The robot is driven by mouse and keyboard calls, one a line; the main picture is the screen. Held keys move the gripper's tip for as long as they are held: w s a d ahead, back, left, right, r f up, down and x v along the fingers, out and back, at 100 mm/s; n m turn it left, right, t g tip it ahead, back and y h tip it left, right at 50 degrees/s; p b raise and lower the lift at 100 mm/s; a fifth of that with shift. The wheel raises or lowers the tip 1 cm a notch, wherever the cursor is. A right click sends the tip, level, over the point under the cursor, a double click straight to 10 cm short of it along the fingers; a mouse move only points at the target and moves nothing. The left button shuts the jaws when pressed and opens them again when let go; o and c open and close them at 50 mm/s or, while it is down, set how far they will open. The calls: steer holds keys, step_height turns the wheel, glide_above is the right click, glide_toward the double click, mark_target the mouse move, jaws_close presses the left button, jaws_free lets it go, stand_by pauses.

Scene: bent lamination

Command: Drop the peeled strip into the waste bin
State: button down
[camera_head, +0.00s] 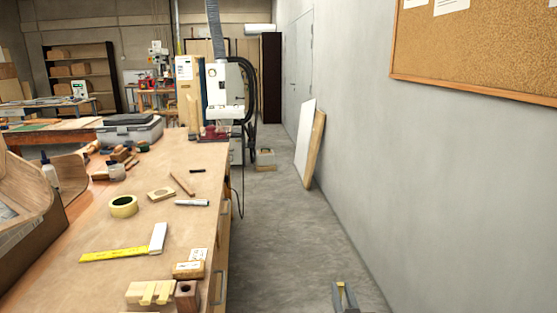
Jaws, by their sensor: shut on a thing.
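My gripper (344,291) shows at the bottom edge, right of centre, over the bare floor near the wall. Only its narrow grey fingers and a little of what is behind them are in the picture. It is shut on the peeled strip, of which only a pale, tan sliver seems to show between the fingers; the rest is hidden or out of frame. I cannot make out a waste bin in this view.
The long workbench (130,222) fills the left, with a tape roll (123,207), a yellow-and-white square (115,254) and wood blocks (187,296) near its edge. Boards (311,150) lean on the right wall.

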step_height(320, 180, up, 8)
steer(key=p, duration=0.5)
steer(key=shift+f, duration=0.15)
steer(key=shift+f, duration=0.1)
